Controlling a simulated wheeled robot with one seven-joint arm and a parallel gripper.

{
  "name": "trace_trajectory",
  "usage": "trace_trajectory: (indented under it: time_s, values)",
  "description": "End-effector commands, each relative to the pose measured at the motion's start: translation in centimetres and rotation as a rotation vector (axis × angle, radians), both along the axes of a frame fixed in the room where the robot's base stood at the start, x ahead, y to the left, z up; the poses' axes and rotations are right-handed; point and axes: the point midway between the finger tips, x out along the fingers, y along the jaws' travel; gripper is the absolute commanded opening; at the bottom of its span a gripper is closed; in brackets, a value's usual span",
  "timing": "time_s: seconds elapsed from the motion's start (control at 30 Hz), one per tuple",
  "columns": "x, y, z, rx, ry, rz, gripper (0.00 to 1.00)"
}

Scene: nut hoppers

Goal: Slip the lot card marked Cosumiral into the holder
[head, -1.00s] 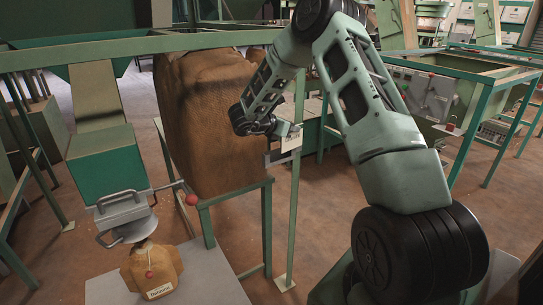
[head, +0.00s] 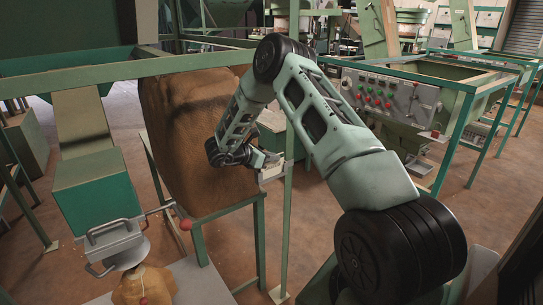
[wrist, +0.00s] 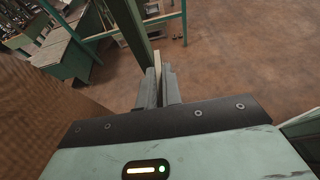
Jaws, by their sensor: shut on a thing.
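My gripper (head: 257,158) is shut on a pale lot card (head: 273,159). In the wrist view the fingers (wrist: 162,92) close on the card (wrist: 157,64), seen nearly edge-on. The grey metal holder (head: 271,174) is on a green upright post, right beside the fingertips. The card's visible part is low, just above the holder and close against it. I cannot tell whether its lower edge is inside. Its marking is not readable now.
A big brown sack (head: 190,135) stands left of my gripper on a green frame (head: 232,209). A bagging spout with a red-knobbed lever (head: 185,224) and a small sack (head: 145,287) are at lower left. A control panel (head: 385,97) is behind at right.

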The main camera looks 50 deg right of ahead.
Motion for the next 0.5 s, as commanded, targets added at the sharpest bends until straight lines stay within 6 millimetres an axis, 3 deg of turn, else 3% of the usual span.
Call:
trace_trajectory:
  time_s: [0.37, 0.47, 0.5]
  values:
    - [0.01, -0.01, -0.5, -0.001, -0.001, 0.001, 0.0]
    - [0.0, -0.01, -0.39, -0.001, -0.001, 0.0, 0.26]
    - [0.0, -0.01, -0.39, -0.001, 0.0, 0.0, 0.29]
